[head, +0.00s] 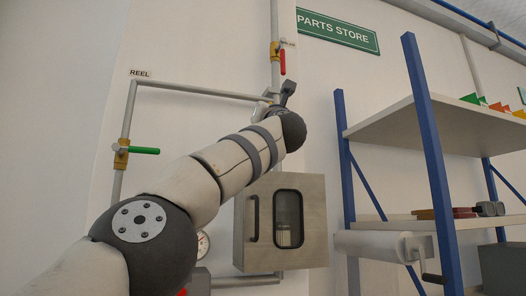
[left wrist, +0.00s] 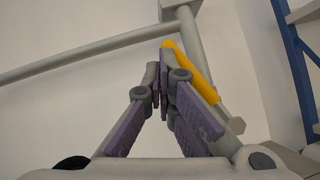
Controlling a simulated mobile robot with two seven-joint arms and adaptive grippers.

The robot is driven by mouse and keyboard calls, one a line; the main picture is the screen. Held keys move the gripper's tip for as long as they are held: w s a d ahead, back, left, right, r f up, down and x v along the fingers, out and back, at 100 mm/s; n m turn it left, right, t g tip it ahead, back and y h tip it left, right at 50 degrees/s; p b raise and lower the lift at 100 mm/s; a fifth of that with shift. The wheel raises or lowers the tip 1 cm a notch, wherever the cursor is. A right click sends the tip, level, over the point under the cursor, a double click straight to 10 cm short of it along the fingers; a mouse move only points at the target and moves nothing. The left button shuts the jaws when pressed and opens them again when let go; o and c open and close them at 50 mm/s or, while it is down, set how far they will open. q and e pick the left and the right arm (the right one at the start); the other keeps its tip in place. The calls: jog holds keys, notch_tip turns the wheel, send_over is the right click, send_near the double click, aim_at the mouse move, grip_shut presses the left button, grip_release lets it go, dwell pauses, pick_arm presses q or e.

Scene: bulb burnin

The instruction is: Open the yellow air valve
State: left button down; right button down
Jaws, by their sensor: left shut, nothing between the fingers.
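The yellow valve handle (left wrist: 195,72) shows in the left wrist view, slanting from upper left to lower right, roughly alongside the grey pipe (left wrist: 189,30). My left gripper (left wrist: 162,68) is shut with nothing between its fingers. Its tips are just left of the handle's upper end; I cannot tell whether they touch it. In the head view my left gripper (head: 284,95) is up at the vertical pipe, and no yellow handle can be made out there. The valve body is hidden behind the fingers. My right gripper is not in view.
A green-handled valve (head: 143,150) is on the REEL pipe, left. A red-handled valve (head: 283,62) is above my gripper. A grey wall cabinet (head: 314,236) hangs below my forearm. A blue-framed shelf (head: 428,140) stands at the right.

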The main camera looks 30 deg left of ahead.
pick_arm(q)
jog(key=shift+w+d+r+m+t+h, duration=0.2)
jog(key=shift+m+t+h, duration=0.1)
jog(key=shift+m+h, duration=0.25)
jog(key=shift+w+d+r+m+t+h, duration=0.15)
jog(key=shift+m+t+h, duration=0.2)
jog(key=shift+m, duration=0.4)
jog(key=shift+w+d+r, duration=0.2)
jog(key=shift+w+r, duration=0.1)
jog(key=shift+w, duration=0.05)
dwell(3.3)
